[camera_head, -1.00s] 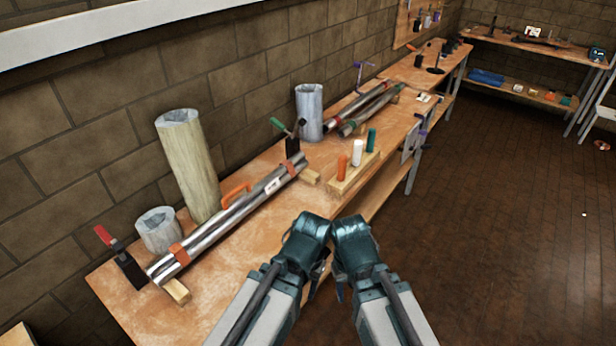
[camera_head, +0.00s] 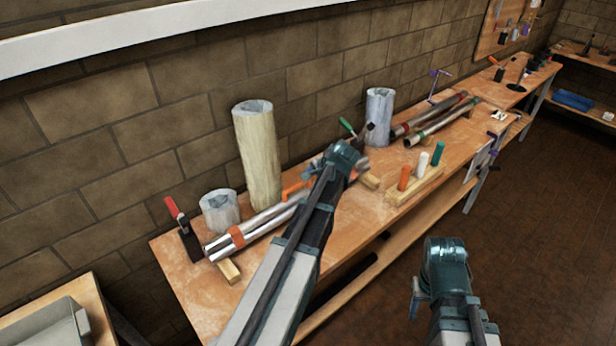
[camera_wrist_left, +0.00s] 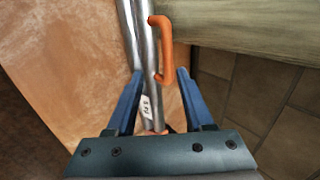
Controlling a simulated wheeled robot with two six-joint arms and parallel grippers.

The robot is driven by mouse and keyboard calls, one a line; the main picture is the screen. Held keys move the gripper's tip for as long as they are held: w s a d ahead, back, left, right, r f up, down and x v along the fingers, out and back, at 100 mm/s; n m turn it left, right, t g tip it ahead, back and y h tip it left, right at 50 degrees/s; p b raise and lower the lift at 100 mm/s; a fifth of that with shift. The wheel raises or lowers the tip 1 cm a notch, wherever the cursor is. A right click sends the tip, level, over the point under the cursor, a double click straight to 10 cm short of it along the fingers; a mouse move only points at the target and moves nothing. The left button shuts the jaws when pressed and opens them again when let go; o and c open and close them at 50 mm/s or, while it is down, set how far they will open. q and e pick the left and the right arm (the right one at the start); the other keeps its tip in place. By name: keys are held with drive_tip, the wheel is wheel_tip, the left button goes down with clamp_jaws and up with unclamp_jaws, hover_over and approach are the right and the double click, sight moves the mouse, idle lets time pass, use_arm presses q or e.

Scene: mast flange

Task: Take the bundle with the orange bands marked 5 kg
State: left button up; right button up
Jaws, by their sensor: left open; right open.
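The bundle of shiny metal tubes (camera_head: 262,222) with orange bands and an orange handle (camera_head: 294,189) lies along the near bench, propped on wooden blocks; my left arm hides its right part. The left wrist view shows the tubes (camera_wrist_left: 137,45), the handle (camera_wrist_left: 167,45) and a white tag (camera_wrist_left: 146,106) whose writing is too small to read. My left gripper (camera_wrist_left: 160,72) is open above the bundle, its fingers on either side of the tubes and handle. Its hand (camera_head: 343,160) hides the fingers in the head view. My right gripper (camera_head: 415,302) is open and empty in front of the bench.
Farther along are another grey cylinder (camera_head: 379,115), banded tubes (camera_head: 432,120) and a wooden block with coloured pegs (camera_head: 415,184). Floor at right is clear.

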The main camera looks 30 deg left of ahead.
sight(298, 185)
use_arm(q)
drive_tip(key=shift+w+a+r, duration=0.15)
drive_tip(key=shift+w+a, duration=0.05)
drive_tip(key=shift+a, duration=0.45)
drive_tip(key=shift+b+x, duration=1)
drive_tip(key=shift+x, duration=0.15)
drive_tip(key=b+x, duration=0.5)
drive_tip(key=x, duration=0.1)
drive_tip(key=shift+a, duration=0.2)
drive_tip(key=shift+c, duration=0.4)
clamp_jaws()
drive_tip(key=shift+f, duration=0.25)
